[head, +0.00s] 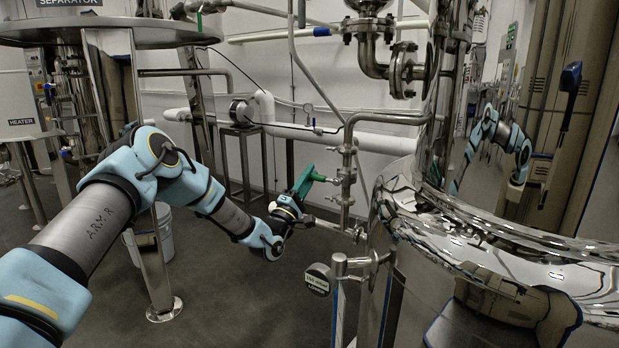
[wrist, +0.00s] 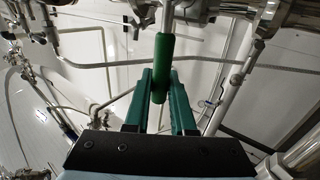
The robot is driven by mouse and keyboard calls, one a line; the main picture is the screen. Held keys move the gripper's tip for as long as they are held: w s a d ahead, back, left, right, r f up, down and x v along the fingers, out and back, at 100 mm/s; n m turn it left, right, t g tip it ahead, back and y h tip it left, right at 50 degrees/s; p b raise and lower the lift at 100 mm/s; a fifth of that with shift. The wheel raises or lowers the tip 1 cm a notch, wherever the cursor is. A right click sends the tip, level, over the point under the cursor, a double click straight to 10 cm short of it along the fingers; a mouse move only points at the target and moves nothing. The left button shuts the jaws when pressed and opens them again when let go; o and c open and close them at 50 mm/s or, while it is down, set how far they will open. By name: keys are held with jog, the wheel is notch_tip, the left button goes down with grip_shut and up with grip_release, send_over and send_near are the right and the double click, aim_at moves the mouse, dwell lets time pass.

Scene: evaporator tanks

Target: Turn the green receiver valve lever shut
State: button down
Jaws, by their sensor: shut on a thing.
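The green receiver valve lever (wrist: 163,58) stands upright in the middle of the wrist view, its lower part between the two teal fingers of my gripper (wrist: 162,85). Its upper end meets a metal stem near the top edge. In the head view, my gripper (head: 307,179) reaches right from the end of the arm and is shut on the lever (head: 319,178). There the lever sticks out left from a steel valve pipe (head: 346,178). The fingers hide much of the lever in the head view.
A large polished tank (head: 480,235) fills the right side. A round steel table (head: 110,33) and a white bucket (head: 148,240) are at left. The floor below the gripper is clear.

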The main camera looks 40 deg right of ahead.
jog(key=shift+f, duration=0.25)
jog(key=c, duration=0.8)
grip_release()
jog(key=shift+r, duration=0.15)
jog(key=shift+o, duration=0.2)
jog(key=v, duration=1.1)
jog(key=shift+r, duration=0.1)
